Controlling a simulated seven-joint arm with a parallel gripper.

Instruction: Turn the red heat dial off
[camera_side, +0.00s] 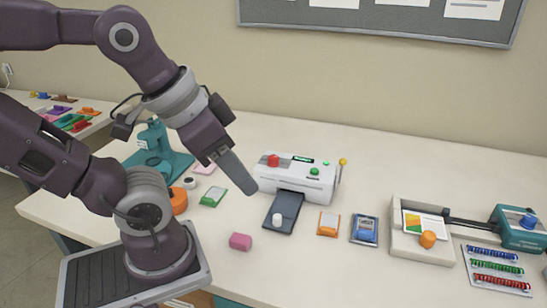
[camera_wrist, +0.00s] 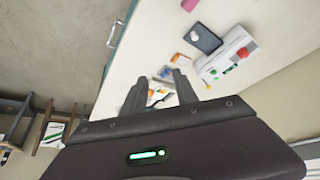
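The red heat dial (camera_side: 273,160) sits on top of the white laminator (camera_side: 312,180), near its left end. It also shows in the wrist view as a red knob (camera_wrist: 243,52) on the white casing. Which way it is turned is too small to tell. My gripper (camera_side: 248,188) hangs left of the laminator in the side view, fingers slanting down to the right and apart from the dial. In the wrist view my gripper (camera_wrist: 159,84) has its two fingers spread with nothing held between them, and the dial lies to their right.
A green button and a yellow-tipped lever (camera_side: 343,162) are on the laminator. A dark tray (camera_side: 290,203) with a white knob sits in front. A pink block (camera_side: 240,241), a green packet (camera_side: 213,196) and a teal punch (camera_side: 155,150) stand left; packets and a beige holder (camera_side: 399,243) right.

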